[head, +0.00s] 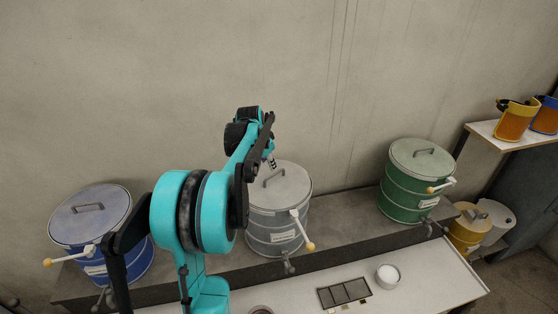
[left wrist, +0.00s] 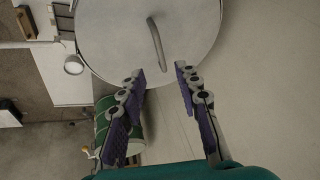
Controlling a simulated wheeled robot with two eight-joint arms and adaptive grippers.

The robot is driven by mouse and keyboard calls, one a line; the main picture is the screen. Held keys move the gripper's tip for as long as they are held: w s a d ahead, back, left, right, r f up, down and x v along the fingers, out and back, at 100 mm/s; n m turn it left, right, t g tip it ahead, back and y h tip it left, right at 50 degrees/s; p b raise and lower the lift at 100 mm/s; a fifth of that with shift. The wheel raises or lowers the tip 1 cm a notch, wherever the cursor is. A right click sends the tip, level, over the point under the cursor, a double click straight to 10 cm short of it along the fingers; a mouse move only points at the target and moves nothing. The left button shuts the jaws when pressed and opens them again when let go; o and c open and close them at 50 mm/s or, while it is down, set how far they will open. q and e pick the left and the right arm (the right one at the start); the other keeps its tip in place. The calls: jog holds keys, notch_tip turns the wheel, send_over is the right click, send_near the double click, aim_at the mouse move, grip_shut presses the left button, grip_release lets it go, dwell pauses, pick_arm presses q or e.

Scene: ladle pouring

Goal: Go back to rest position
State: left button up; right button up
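My left arm rises in the middle of the head view, and its gripper (head: 269,162) is partly hidden behind my own wrist links, by the grey drum's lid. In the left wrist view the left gripper (left wrist: 159,71) is open, with two purple-padded fingers apart and nothing between them. Beyond the fingertips is the round grey lid (left wrist: 110,30) with its bar handle (left wrist: 156,46); contact with it is not visible. The grey drum (head: 275,220) stands upright with its lid on. My right gripper is not in view.
A blue drum (head: 136,262) stands left and a green drum (head: 407,200) right on the dark ledge (head: 345,222). A white cup (head: 388,279) and a dark sectioned tray (head: 344,293) are on the white table (head: 435,285). A shelf (head: 487,131) with face shields (head: 516,121) is far right.

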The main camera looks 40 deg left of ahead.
pick_arm(q)
jog(key=shift+s+r, duration=0.1)
jog(key=shift+r, duration=0.1)
jog(key=shift+d, duration=0.1)
jog(key=s+d+f+b, duration=0.3)
jog(key=d+b, duration=0.1)
jog(key=d, duration=0.3)
jog(key=s+d+f+n+t+b, duration=0.1)
jog(key=s+d+f+b, duration=0.25)
jog(key=d, duration=0.35)
jog(key=s+d+f+b, duration=0.2)
jog(key=d+b, duration=0.3)
jog(key=d, duration=0.2)
jog(key=s+d+f+n+t+h+b, duration=0.1)
jog(key=s+d+f+b, duration=0.9)
jog(key=s+d+f, duration=0.3)
notch_tip(320, 180, down, 4)
jog(key=shift+s+r+b, duration=0.1)
jog(key=shift+s+b, duration=0.2)
jog(key=shift+s, duration=0.35)
jog(key=shift+d, duration=0.1)
jog(key=shift+c, duration=0.2)
